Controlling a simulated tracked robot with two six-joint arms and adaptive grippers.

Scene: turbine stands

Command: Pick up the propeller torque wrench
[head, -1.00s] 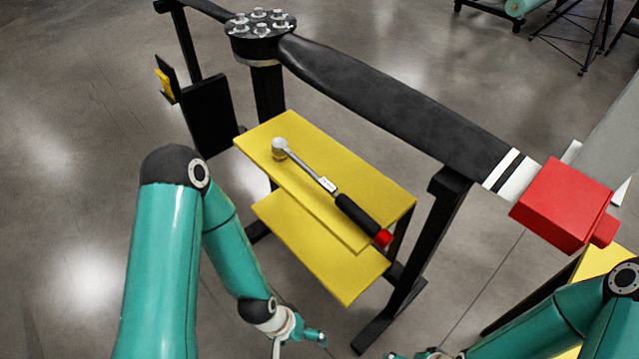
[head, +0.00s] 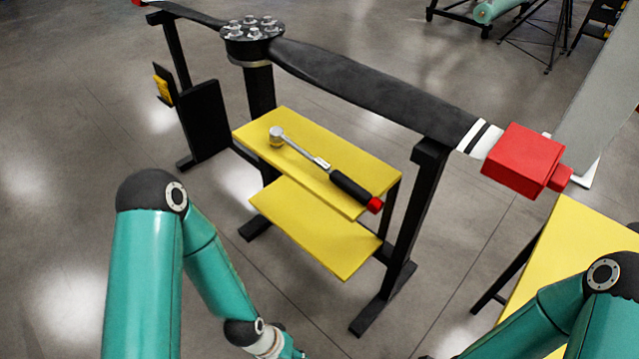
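The propeller torque wrench (head: 318,165) lies on the upper yellow shelf (head: 362,168) of the stand. Its silver ratchet head is at the far left, and its black grip with a red end is at the near right. My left arm comes in at the lower left. Its gripper (head: 292,354) is mostly cut off by the bottom edge, well below and in front of the shelves, and nothing shows it touching the wrench. My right arm is at the lower right, and its gripper is outside the picture.
A black propeller (head: 370,85) with a bolted hub (head: 252,30) and a red tip cover (head: 523,160) lies across the stand above the shelf. A lower yellow shelf (head: 320,235) juts out toward me. A yellow table (head: 575,240) stands at the right. Open floor lies at left.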

